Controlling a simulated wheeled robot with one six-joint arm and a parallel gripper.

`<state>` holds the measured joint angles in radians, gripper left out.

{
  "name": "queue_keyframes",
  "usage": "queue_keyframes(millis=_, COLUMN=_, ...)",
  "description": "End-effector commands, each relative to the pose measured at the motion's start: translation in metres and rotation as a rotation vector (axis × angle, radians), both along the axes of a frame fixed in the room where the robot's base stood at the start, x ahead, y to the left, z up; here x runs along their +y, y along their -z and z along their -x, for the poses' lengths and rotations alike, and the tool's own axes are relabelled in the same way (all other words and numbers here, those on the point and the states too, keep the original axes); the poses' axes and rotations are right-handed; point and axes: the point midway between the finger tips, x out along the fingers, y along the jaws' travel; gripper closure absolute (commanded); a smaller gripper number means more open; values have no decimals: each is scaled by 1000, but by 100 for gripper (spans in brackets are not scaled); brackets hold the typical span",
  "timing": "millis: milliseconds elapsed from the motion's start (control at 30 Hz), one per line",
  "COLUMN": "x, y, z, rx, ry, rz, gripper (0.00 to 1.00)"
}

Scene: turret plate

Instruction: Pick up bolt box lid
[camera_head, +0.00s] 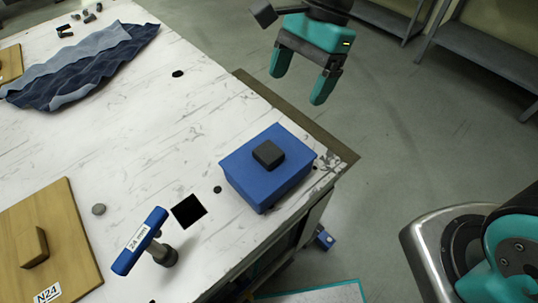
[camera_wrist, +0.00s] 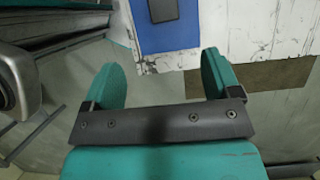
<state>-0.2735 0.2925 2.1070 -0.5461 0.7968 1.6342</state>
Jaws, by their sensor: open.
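The bolt box lid (camera_head: 240,156) is blue with a black block-shaped knob (camera_head: 268,154) on top. It sits on the blue bolt box (camera_head: 262,196) near the table's right corner. In the wrist view the lid (camera_wrist: 163,37) shows at the top centre with its dark knob (camera_wrist: 163,10), both cut by the frame edge. My gripper (camera_head: 300,88) is open and empty, with teal fingers. It hangs up and to the right of the box, apart from it. In the wrist view my gripper (camera_wrist: 162,72) has its fingertips just below the lid's edge in the picture.
The white table (camera_head: 130,150) also holds a black square (camera_head: 188,210), a blue "24 mm" tool (camera_head: 140,241), a wooden board (camera_head: 75,230) with a wooden handle, and a dark blue cloth (camera_head: 90,75). Grey floor and a shelf (camera_head: 490,65) lie to the right.

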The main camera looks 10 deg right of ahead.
Motion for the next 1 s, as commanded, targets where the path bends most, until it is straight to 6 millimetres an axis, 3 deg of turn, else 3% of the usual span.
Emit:
queue_keyframes(millis=400, x=27, y=81, z=20, rx=3, ry=-4, rz=1, gripper=17)
queue_keyframes(millis=667, x=34, y=98, z=23, rx=0, ry=-3, rz=1, gripper=17)
queue_keyframes(millis=1000, x=50, y=137, z=28, rx=1, ry=-5, rz=1, gripper=17)
